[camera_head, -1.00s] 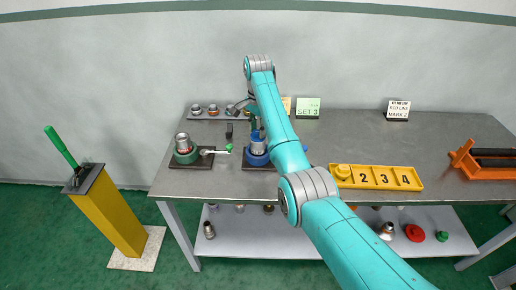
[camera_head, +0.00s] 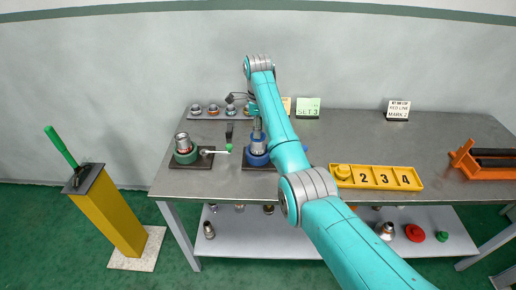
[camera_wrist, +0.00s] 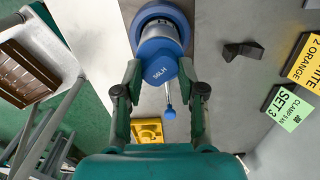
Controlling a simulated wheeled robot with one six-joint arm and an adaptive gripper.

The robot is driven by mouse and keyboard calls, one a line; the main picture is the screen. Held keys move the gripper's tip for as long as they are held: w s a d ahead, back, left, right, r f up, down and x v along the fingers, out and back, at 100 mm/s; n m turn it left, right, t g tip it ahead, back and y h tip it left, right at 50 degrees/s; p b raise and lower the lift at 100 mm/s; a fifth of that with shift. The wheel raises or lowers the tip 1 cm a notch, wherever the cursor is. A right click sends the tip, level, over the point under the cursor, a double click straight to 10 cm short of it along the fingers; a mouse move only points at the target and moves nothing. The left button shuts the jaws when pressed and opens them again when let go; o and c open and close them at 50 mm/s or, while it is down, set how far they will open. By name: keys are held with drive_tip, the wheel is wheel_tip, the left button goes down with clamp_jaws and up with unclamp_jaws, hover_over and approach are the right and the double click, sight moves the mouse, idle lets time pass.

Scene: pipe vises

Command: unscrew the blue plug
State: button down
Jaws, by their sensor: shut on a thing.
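The blue plug (camera_wrist: 160,68), marked 56LH, sits on the end of a grey pipe held in the blue vise (camera_wrist: 146,14). In the head view the blue vise (camera_head: 256,158) stands on a dark base plate left of my arm, with the grey pipe upright in it. My gripper (camera_wrist: 160,72) is shut on the blue plug, one finger on each side. In the head view my gripper (camera_head: 257,128) is over the blue vise and hides most of the plug. How far the plug sits in the pipe cannot be told.
A green vise (camera_head: 185,156) with a metal pipe and a green-tipped handle stands close on the left. A yellow numbered tray (camera_head: 376,178) lies to the right. A rack of fittings (camera_head: 212,112) is behind. The table's right middle is clear.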

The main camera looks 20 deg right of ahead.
drive_tip(key=m, duration=0.4)
drive_tip(key=shift+m, duration=0.3)
drive_tip(key=c, duration=0.8)
unclamp_jaws()
drive_tip(key=shift+o, duration=0.2)
drive_tip(key=shift+r, duration=0.1)
drive_tip(key=shift+r, duration=1.05)
